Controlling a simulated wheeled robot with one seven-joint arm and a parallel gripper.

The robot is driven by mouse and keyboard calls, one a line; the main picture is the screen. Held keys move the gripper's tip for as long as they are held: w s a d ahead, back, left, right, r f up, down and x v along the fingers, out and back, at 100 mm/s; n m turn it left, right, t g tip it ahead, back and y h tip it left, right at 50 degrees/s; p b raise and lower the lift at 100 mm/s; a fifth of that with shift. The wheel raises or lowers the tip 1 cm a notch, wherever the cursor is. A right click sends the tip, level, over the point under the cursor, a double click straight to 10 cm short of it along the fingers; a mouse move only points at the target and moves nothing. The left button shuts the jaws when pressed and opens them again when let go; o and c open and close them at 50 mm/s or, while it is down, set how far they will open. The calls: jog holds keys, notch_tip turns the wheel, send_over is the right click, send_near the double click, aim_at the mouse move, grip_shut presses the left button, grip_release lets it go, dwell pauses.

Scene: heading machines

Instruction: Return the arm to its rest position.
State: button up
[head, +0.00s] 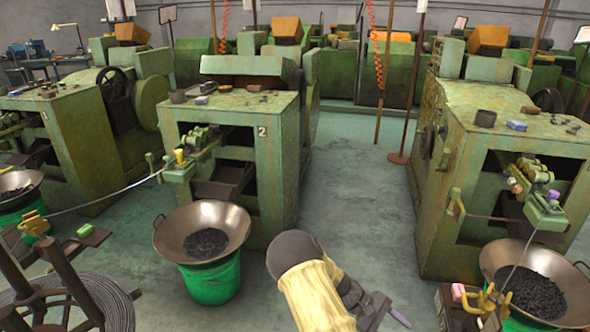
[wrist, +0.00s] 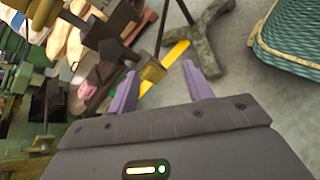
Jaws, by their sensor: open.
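My arm (head: 312,290), with a yellow sleeve and dark grey joints, reaches up from the bottom of the head view. It is bent toward the lower right, low in front of the machines. My gripper (head: 400,318) shows there only in part, with one lilac fingertip in sight. In the wrist view my gripper (wrist: 162,82) has its two lilac fingers spread apart. Nothing is held between them; brown and yellow parts show behind the gap.
Machine 2 (head: 232,135) stands left of my arm, another green machine (head: 500,165) right. A metal bowl (head: 205,225) of dark pieces on a green bucket is close by; a similar bowl (head: 568,285) is right. Grey floor (head: 355,190) lies clear between the machines.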

jog(key=s+a+r+m+t+y, duration=0.4)
jog(key=s+a+r+y, duration=0.15)
jog(key=r, duration=0.35)
jog(key=s+a+r+m+t+y, duration=0.3)
jog(key=s+a+r+t+y, duration=0.3)
jog(key=r, duration=0.4)
notch_tip(320, 180, up, 20)
jog(key=g+p, duration=0.1)
jog(key=p, duration=1.9)
jog(key=shift+s+f+g+h, duration=0.2)
jog(key=shift+g+h, duration=0.1)
jog(key=shift+h, duration=0.05)
jog(key=shift+a, duration=0.1)
